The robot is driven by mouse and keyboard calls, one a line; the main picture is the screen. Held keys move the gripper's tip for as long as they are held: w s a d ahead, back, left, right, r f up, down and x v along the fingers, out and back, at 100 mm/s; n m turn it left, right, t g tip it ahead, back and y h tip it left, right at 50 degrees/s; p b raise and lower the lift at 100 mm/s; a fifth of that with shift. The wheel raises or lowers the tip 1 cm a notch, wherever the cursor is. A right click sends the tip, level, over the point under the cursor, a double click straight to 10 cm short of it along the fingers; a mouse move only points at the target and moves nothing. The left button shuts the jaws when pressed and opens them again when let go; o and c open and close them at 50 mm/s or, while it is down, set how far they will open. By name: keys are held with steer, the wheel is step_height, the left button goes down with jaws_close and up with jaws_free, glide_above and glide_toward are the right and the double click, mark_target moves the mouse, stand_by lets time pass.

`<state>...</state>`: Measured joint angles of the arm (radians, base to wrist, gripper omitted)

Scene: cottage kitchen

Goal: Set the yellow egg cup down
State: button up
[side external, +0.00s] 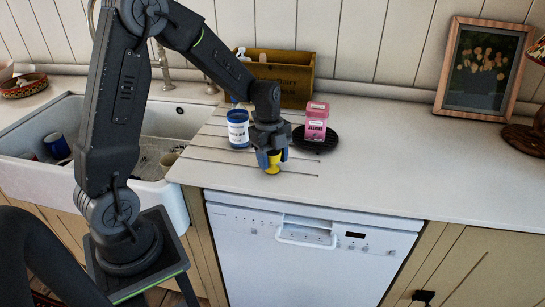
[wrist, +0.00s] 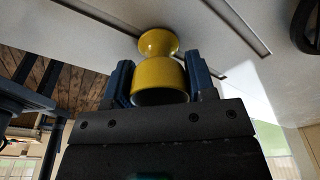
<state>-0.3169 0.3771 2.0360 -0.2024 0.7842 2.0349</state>
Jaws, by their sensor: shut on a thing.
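The yellow egg cup (side external: 273,163) is at the front part of the worktop, just above the dishwasher's left side in the side external view. My gripper (side external: 271,156) is shut on it from above, with a blue finger on either side of its bowl. In the wrist view the egg cup (wrist: 160,75) sits between the two blue fingers (wrist: 160,85), its flared foot towards the pale worktop. Whether the foot touches the worktop or hangs just over it I cannot tell.
A blue-and-white jar (side external: 238,129) stands left of my gripper. A pink box (side external: 316,122) stands on a round black trivet (side external: 328,141) to the right. A wooden crate (side external: 285,75) is behind. The sink (side external: 185,122) lies left. The worktop (side external: 400,160) is clear further right.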

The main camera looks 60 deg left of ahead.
steer(key=o, duration=0.9)
steer(key=shift+f, duration=0.1)
steer(key=shift+o, duration=0.2)
step_height(320, 180, up, 11)
steer(key=a, duration=0.2)
steer(key=s+d+r+n+t, duration=0.2)
steer(key=s+d+n, duration=0.4)
steer(key=s+n, duration=0.3)
steer(key=s+d+r+n+t+y, duration=0.1)
steer(key=s+d+r+n+t, duration=0.2)
steer(key=s+n, duration=0.5)
steer(key=shift+s+d+r+n+t+y, duration=0.3)
steer(key=shift+s+d+r+n, duration=0.15)
steer(key=shift+d, duration=0.95)
